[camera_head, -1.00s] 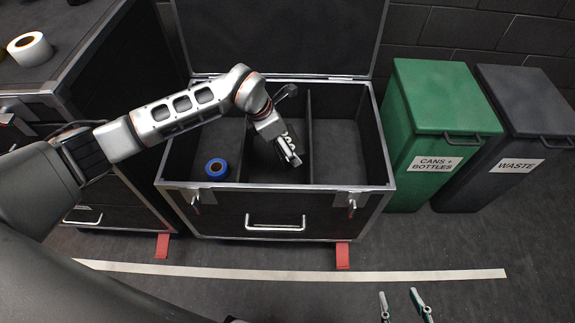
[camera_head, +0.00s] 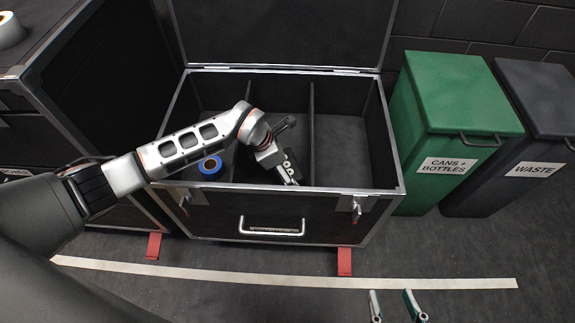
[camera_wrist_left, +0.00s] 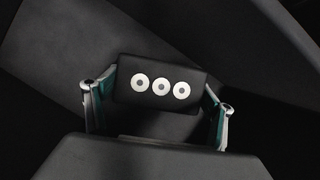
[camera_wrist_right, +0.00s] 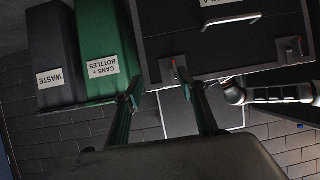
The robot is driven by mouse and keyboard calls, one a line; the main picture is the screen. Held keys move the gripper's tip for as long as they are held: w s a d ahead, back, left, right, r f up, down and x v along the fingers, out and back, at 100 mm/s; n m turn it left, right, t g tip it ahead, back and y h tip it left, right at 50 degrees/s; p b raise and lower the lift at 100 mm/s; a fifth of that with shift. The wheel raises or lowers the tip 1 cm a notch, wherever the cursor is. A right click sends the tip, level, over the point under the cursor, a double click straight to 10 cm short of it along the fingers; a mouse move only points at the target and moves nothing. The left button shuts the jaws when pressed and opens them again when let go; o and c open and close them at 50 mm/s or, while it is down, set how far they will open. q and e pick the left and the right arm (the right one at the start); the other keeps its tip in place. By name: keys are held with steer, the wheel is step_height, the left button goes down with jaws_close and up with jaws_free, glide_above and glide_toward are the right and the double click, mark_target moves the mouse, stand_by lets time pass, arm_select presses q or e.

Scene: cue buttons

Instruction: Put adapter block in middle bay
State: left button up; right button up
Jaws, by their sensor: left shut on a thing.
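The adapter block (camera_wrist_left: 160,87) is a black block with a row of three white rings on its face. In the left wrist view it sits between the two fingers of my left gripper (camera_wrist_left: 157,108), which is shut on it. In the head view my left gripper (camera_head: 287,168) is down inside the middle bay (camera_head: 298,100) of the open case, with the block (camera_head: 291,163) partly hidden by the gripper. I cannot tell whether the block touches the bay floor. My right gripper (camera_head: 393,306) is open and empty, low in front of the case; it also shows in the right wrist view (camera_wrist_right: 160,95).
The case (camera_head: 271,215) has two dividers and a raised lid. A blue tape roll (camera_head: 211,167) is in the left bay; the right bay (camera_head: 340,150) is empty. A green bin (camera_head: 455,110) and a dark waste bin (camera_head: 537,110) stand to the right. White tape (camera_head: 280,282) marks the floor.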

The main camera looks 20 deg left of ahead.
mark_target(286, 163)
arm_select(q)
steer(key=shift+w+r, duration=0.1)
steer(key=shift+r, duration=0.1)
steer(key=shift+f, duration=0.15)
steer(key=o, duration=1.4)
steer(key=shift+f, duration=0.1)
steer(key=v, duration=0.1)
steer(key=p+v, duration=0.1)
steer(key=v, duration=0.2)
steer(key=shift+w+r+p, duration=0.3)
steer(key=shift+r+p, duration=0.05)
steer(key=shift+r, duration=0.1)
steer(key=v, duration=0.2)
steer(key=p+v, duration=0.1)
steer(key=v, duration=0.2)
steer(key=p+v, duration=0.1)
steer(key=v, duration=0.1)
steer(key=shift+s+a+r, duration=0.15)
steer(key=shift+s+r, duration=0.05)
steer(key=shift+s, duration=0.3)
arm_select(e)
steer(key=shift+n+g+h, duration=0.5)
steer(key=shift+h, duration=0.2)
steer(key=d+f, duration=0.1)
steer(key=s+d+f, duration=0.1)
steer(key=d, duration=0.1)
steer(key=s+d+f, duration=0.1)
steer(key=shift+s+d, duration=0.15)
steer(key=shift+d, duration=0.1)
